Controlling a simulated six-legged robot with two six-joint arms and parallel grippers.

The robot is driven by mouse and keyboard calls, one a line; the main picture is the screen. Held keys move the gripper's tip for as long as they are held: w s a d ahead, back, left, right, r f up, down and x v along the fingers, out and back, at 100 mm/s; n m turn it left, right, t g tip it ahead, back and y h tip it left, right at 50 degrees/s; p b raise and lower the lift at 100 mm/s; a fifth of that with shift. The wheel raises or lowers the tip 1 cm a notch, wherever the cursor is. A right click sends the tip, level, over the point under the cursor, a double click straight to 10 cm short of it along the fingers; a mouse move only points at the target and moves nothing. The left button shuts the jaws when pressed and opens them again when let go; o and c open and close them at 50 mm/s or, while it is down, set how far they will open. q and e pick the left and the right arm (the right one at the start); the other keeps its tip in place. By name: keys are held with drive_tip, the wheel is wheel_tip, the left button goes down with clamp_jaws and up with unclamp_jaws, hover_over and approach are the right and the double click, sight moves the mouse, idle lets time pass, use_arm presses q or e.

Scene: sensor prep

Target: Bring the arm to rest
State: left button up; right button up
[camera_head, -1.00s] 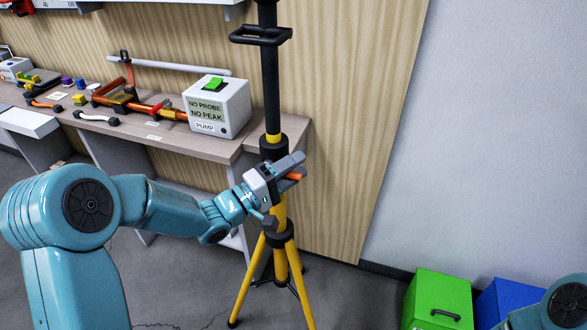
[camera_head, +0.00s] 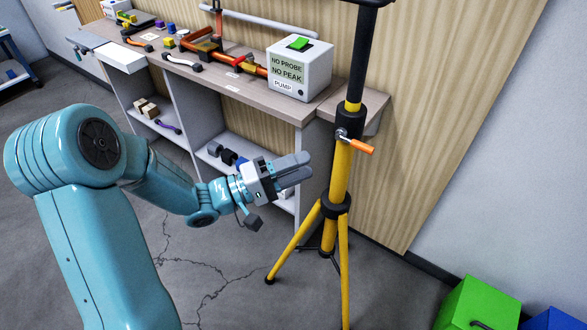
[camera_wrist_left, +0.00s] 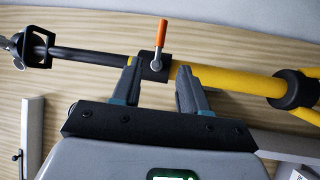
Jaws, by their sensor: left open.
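My left gripper (camera_head: 294,170) is open and empty in the head view, in front of the shelf unit and left of the tripod. The yellow and black tripod (camera_head: 340,180) stands upright on the floor. Its orange-handled lever (camera_head: 358,144) is clear of the fingers. In the left wrist view, my left gripper (camera_wrist_left: 158,85) has its two fingers apart, pointing toward the tripod pole (camera_wrist_left: 225,79). The lever's orange handle (camera_wrist_left: 161,33) shows beyond them. My right gripper is not in view.
The workbench (camera_head: 235,90) carries a white pump box (camera_head: 299,75), an orange pipe tool (camera_head: 203,45) and several small items. Shelves sit below it. A green box (camera_head: 480,303) and a blue box (camera_head: 552,320) stand on the floor at right. Open floor lies in front.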

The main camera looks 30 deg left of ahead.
use_arm(q)
drive_tip(key=shift+s+a+f, duration=0.1)
drive_tip(key=shift+s+a, duration=0.15)
drive_tip(key=shift+s, duration=0.15)
drive_tip(key=w+d+g+h+p, duration=0.2)
drive_tip(key=d+p, duration=0.2)
drive_tip(key=d, duration=0.5)
drive_tip(key=d+f+n+g+y+p, duration=0.2)
drive_tip(key=d+f+g+y, duration=0.3)
drive_tip(key=f, duration=0.7)
drive_tip(key=s+f+m+g+y+p, duration=0.1)
drive_tip(key=s+f+m+g+y, duration=0.4)
drive_tip(key=s+f, duration=1)
drive_tip(key=s+m+g, duration=0.3)
drive_tip(key=m, duration=0.1)
drive_tip(key=shift+f+g, duration=0.3)
drive_tip(key=shift+f, duration=0.1)
